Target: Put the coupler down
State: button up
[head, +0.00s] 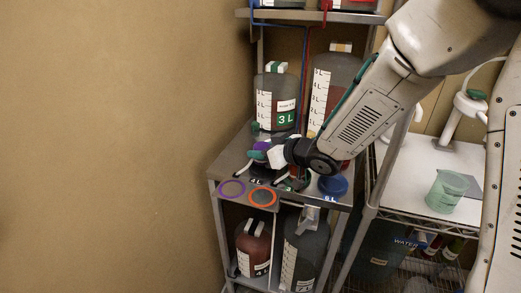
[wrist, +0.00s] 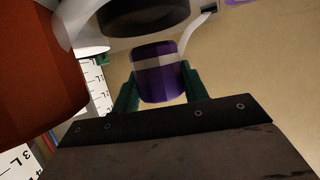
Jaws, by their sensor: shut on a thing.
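The coupler is a small purple cylinder with a pale grey band (wrist: 158,80), seen in the wrist view between the two green fingers of my gripper (wrist: 157,88). My gripper is shut on it. In the head view the purple coupler (head: 261,146) shows as a small patch at my gripper (head: 258,150), above the back part of the shelf's grey work surface (head: 233,164). From these frames I cannot tell whether it touches anything below. A purple ring mark (head: 232,188) and an orange ring mark (head: 263,197) lie at the surface's front left.
A large bottle marked 3 L (head: 276,100) stands behind my gripper, with another tall bottle (head: 322,78) to its right. A blue round cap (head: 333,186) lies at the surface's right. A green beaker (head: 447,192) stands on the white side table (head: 412,178).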

jog(key=shift+f, duration=0.6)
jog(key=o, duration=1.1)
jog(key=shift+c, duration=0.2)
jog(key=shift+r, duration=0.2)
jog(key=v, duration=1.2)
jog(key=shift+r, duration=0.4)
jog(key=shift+s, duration=0.1)
